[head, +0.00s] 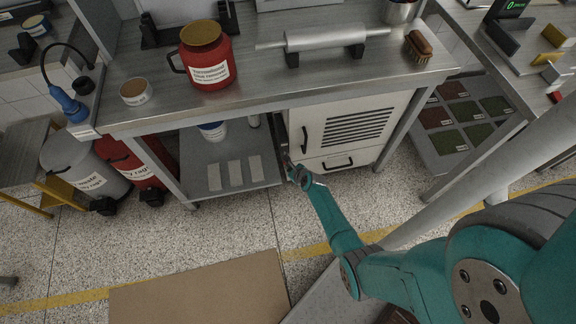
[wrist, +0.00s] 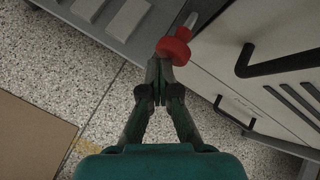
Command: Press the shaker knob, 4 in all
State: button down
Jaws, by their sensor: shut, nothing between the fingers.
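The red knob (wrist: 174,48) sits on a short pale metal rod and shows right at the tips of my gripper (wrist: 159,72) in the wrist view. The fingers are shut with nothing between them. The fingertips overlap the knob's near edge in the picture; I cannot tell if they touch it. In the head view my gripper (head: 287,161) is at the left front edge of the cream cabinet (head: 306,122) under the bench. I cannot make out the knob in the head view.
The cabinet has black handles and vent slots, right of my gripper. A grey lower shelf (head: 196,183) with several pale pads is to the left. The bench top (head: 270,75) above holds a red jar (head: 208,68) and a rolling pin (head: 323,38).

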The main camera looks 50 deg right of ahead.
jog(key=shift+w+d, duration=0.45)
jog(key=shift+w, duration=0.3)
dwell(1.0)
jog(key=shift+s+a, duration=0.55)
jog(key=shift+s, duration=0.3)
jog(key=shift+s+a, duration=0.55)
jog(key=shift+s, duration=0.3)
jog(key=shift+s+a, duration=0.7)
jog(key=shift+s, duration=0.35)
jog(key=shift+s+a, duration=0.7)
jog(key=shift+s, duration=0.3)
jog(key=s+n, duration=0.1)
jog(key=n, duration=0.5)
jog(key=s+a+n, duration=0.1)
jog(key=n, duration=0.4)
jog(key=s+a+n, duration=0.1)
jog(key=n, duration=0.5)
jog(key=shift+a+n+t+y, duration=0.15)
jog(key=shift+n+t+y, duration=0.15)
jog(key=shift+y, duration=0.1)
